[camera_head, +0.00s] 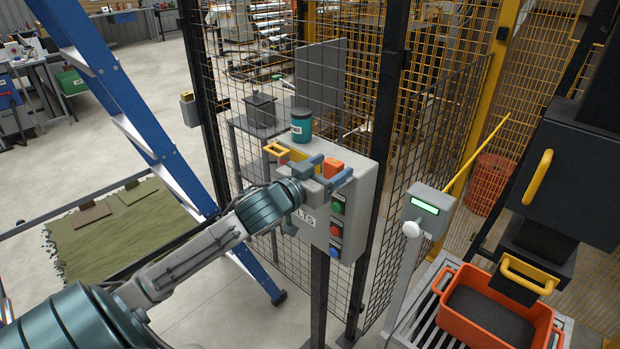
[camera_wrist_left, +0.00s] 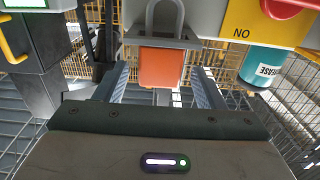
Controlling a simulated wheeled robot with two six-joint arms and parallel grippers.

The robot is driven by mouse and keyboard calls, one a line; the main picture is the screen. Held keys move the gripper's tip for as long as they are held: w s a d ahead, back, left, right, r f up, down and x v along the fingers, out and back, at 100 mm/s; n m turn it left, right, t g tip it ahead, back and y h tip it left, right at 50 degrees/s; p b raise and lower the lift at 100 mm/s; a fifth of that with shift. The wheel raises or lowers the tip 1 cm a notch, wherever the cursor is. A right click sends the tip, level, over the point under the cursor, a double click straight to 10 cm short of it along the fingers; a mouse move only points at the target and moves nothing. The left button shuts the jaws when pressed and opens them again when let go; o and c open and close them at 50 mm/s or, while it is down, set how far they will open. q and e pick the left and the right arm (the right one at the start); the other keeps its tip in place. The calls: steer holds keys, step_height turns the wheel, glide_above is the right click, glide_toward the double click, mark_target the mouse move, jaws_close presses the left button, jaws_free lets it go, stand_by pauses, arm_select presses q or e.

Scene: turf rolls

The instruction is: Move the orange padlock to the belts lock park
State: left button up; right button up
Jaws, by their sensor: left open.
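The orange padlock (camera_head: 333,167) is at the top front of a grey control box (camera_head: 357,170) whose label partly reads "LTS". In the left wrist view the padlock's orange body (camera_wrist_left: 165,68) and grey shackle (camera_wrist_left: 165,17) show at a grey bracket (camera_wrist_left: 133,38). My left gripper (camera_head: 327,172) is open, with its two fingers on either side of the padlock; a gap shows beside the body in the wrist view, and I cannot see contact. My arm hides part of the box front. I cannot tell which part is the belts lock park. My right gripper is not in view.
A teal grease tin (camera_head: 301,124) stands on the box top, near a yellow handle-like part (camera_head: 276,150). Green, red and blue buttons (camera_head: 336,230) line the box front. A mesh fence (camera_head: 375,100) stands close behind. A blue ladder (camera_head: 130,120) and an orange crate (camera_head: 439,280) flank the area.

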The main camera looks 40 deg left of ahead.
arm_select(q)
steer(key=s+p, duration=0.4)
steer(key=s, duration=0.3)
steer(key=shift+s+a+p, duration=0.15)
steer(key=shift+a+p, duration=0.1)
steer(key=shift+p, duration=0.05)
stand_by(0.4)
